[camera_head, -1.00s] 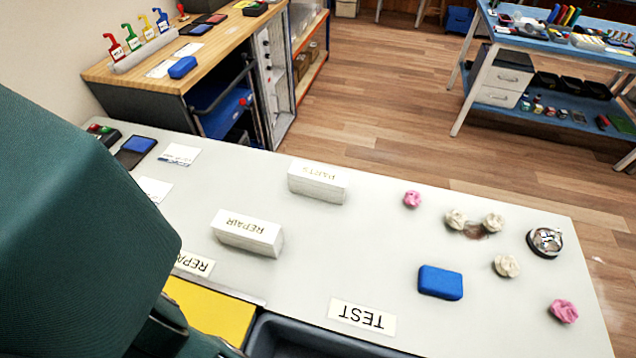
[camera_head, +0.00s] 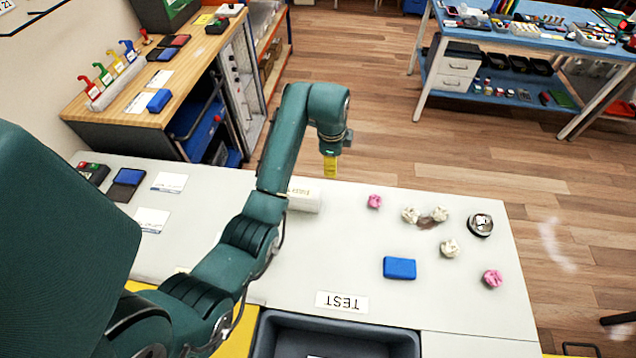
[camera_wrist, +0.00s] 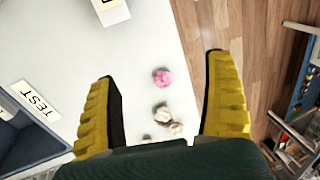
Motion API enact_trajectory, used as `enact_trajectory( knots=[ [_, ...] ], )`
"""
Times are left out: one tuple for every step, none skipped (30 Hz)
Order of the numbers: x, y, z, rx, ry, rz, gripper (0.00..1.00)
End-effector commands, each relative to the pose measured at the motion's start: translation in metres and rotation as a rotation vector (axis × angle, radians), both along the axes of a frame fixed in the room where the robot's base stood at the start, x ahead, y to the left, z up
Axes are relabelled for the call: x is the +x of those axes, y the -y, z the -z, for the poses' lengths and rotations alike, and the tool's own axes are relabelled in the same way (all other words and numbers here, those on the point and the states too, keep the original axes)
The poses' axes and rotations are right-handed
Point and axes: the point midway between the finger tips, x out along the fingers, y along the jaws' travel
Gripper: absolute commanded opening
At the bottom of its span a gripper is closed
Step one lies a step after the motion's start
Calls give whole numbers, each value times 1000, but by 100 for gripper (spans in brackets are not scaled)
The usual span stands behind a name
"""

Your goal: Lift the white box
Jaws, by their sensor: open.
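A white box (camera_head: 304,197) with a lettered top stands on the light worktable, partly hidden behind my arm. In the wrist view a white box (camera_wrist: 112,14) shows at the top edge, cut off by the frame. The other white box, lettered REPAIR in the earlier view, is hidden by my arm now. My gripper (camera_head: 331,167) hangs above the table's far side, just right of the visible box and apart from it. In the wrist view my gripper (camera_wrist: 160,68) has its yellow fingers wide apart, with nothing between them.
A blue block (camera_head: 399,268), pink crumpled lumps (camera_head: 375,201), pale lumps (camera_head: 450,248) and a round metal tin (camera_head: 480,224) lie on the right. A TEST label (camera_head: 342,302) lies before a dark tray (camera_head: 335,325). The table between box and blue block is clear.

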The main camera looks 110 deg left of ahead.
Motion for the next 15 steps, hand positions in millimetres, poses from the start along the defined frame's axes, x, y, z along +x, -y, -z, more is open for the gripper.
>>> enact_trajectory(
  knots=[
    [-45,9,-6,-88,-10,-22,85],
    [-63,15,-4,-131,-10,-24,85],
    [-83,22,-2,-178,-9,-25,85],
    [-93,27,0,-205,-6,-25,85],
    [-101,31,1,-224,-2,-23,85],
    [-108,34,5,-242,0,-20,85],
    [-111,36,8,-250,1,-19,85],
    [-112,37,13,-255,2,-19,85],
    [-112,37,20,-257,3,-17,85],
    [-111,38,27,-258,3,-16,85],
    [-111,38,35,-257,2,-17,85],
    [-111,38,44,-256,2,-17,85],
    [-111,37,52,-256,2,-17,85],
    [-111,37,59,-256,2,-18,85],
    [-111,37,69,-255,2,-18,85]
  ],
)
